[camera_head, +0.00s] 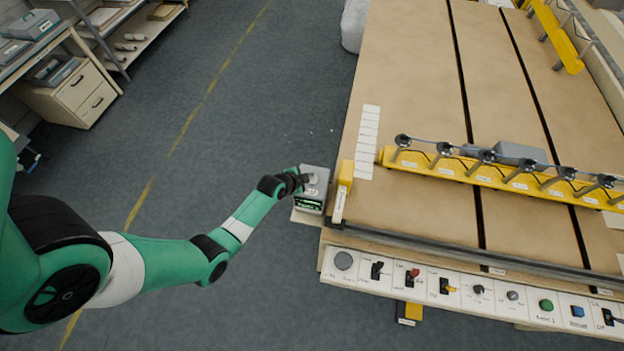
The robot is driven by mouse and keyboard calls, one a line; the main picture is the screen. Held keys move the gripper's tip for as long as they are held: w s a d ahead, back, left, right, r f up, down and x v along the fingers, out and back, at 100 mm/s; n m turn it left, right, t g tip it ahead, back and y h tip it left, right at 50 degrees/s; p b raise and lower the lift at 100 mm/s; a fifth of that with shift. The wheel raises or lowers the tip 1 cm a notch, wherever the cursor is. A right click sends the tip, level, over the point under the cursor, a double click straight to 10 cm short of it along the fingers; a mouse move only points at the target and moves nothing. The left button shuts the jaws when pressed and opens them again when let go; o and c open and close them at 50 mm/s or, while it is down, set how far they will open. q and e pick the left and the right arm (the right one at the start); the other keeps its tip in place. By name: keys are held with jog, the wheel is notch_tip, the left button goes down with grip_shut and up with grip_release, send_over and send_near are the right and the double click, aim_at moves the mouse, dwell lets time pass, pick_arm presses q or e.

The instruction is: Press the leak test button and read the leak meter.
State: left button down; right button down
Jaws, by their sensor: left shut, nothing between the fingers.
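A small grey box (316,180) stands at the left corner of the large tan table. It has a pale round button on its top, partly hidden by my gripper, and a dark display with green marks (309,204) on its front, too small to read. My left gripper (303,181) is shut and empty, with its tips at the button on the box. I cannot tell whether the tips touch or press it. My right gripper is not in view.
A control panel (470,292) with knobs, switches and coloured buttons runs along the table's front edge. A yellow bar with several clamps (490,172) crosses the tan table (412,70). Shelves and a drawer cabinet (82,90) stand at the upper left. The grey floor between is open.

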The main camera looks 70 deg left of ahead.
pick_arm(q)
jog(key=shift+f+b, duration=0.45)
jog(key=shift+f, duration=0.1)
dwell(0.6)
jog(key=shift+r, duration=0.1)
jog(key=shift+r+p, duration=0.85)
notch_tip(320, 180, up, 5)
jog(key=p, duration=0.4)
jog(key=shift+r+p, duration=0.1)
jog(key=shift+p, duration=0.3)
dwell(0.4)
